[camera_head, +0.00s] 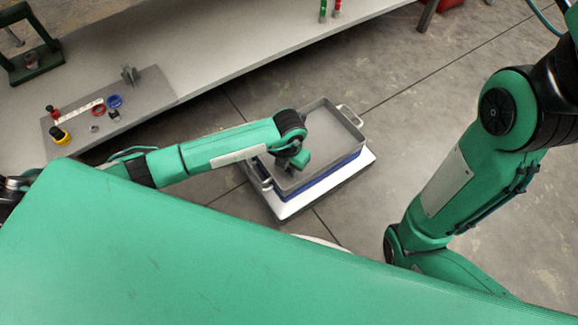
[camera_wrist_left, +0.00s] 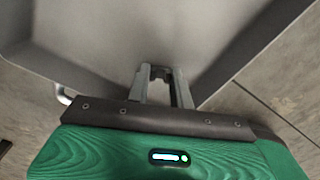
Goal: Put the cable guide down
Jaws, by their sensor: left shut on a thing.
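My left gripper (camera_head: 284,166) reaches over the grey tray (camera_head: 334,113) from the left, pointing down. In the left wrist view its two grey fingers (camera_wrist_left: 160,74) are shut on a small dark piece, which I take to be the cable guide (camera_wrist_left: 160,71). Only a little of it shows between the fingertips. In the head view the hand hides it. Behind the fingers is the tray's bare grey inside (camera_wrist_left: 120,30). I cannot tell whether the piece touches the tray floor. My right arm shows at the right, but its gripper is out of view.
The tray sits on a blue crate (camera_head: 327,171) over a white base (camera_head: 290,209) on the concrete floor. A long grey bench (camera_head: 215,45) at the upper left bears a board (camera_head: 150,88) with small coloured parts. The tray looks otherwise empty.

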